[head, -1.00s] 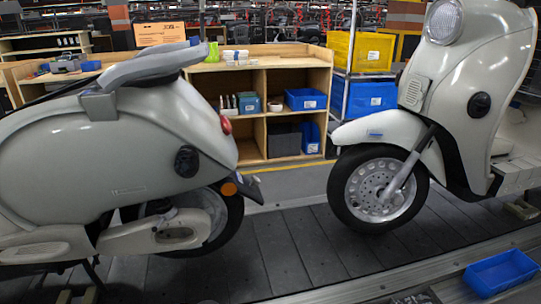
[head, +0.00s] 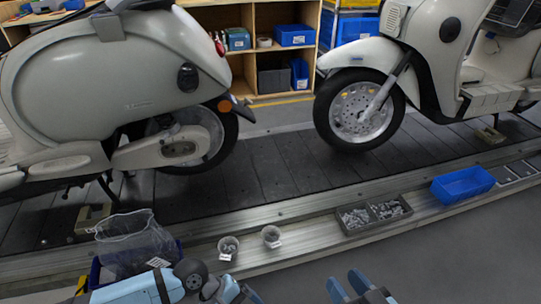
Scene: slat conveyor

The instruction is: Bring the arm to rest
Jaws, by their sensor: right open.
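My right gripper (head: 346,280) is at the bottom edge, right of the middle. Its two light blue fingers stand apart with nothing between them, over the grey floor. My left arm comes in at the bottom left, with a dark round joint. Its blue end part is cut off by the bottom edge, so I cannot make out the left jaws. It is close to a dark blue bin (head: 95,272) holding a clear bag (head: 135,240).
Two small cups (head: 229,247) (head: 271,237), a grey tray of small metal parts (head: 375,216) and an empty blue bin (head: 462,185) stand along the conveyor edge. Two pale scooters (head: 110,80) (head: 430,45) stand on the slats (head: 265,170). Wooden shelving (head: 267,45) is behind.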

